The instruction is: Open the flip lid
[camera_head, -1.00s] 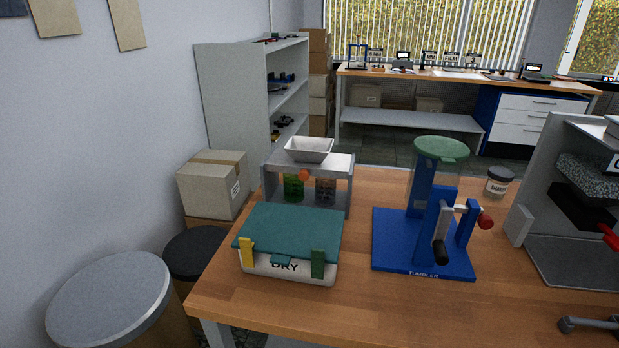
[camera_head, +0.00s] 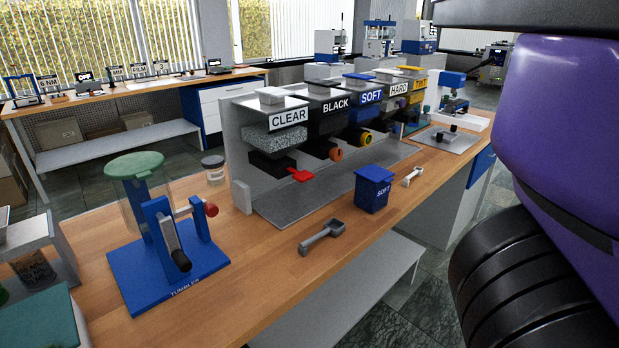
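A teal flat lid (camera_head: 43,323) lies at the bottom left corner, cut off by the frame; the box under it is mostly out of view. A blue tumbler (camera_head: 165,260) stands on the bench, its clear jar topped by a round green lid (camera_head: 134,165) that looks shut. Which lid is the flip lid cannot be told from this view. My gripper is not in view.
A grey dispenser rack (camera_head: 242,150) holds several labelled hoppers. A grey scoop (camera_head: 321,236), a small pale tool (camera_head: 412,177) and a small jar (camera_head: 213,170) are on the wooden bench. Purple and black parts of my arm fill the right side.

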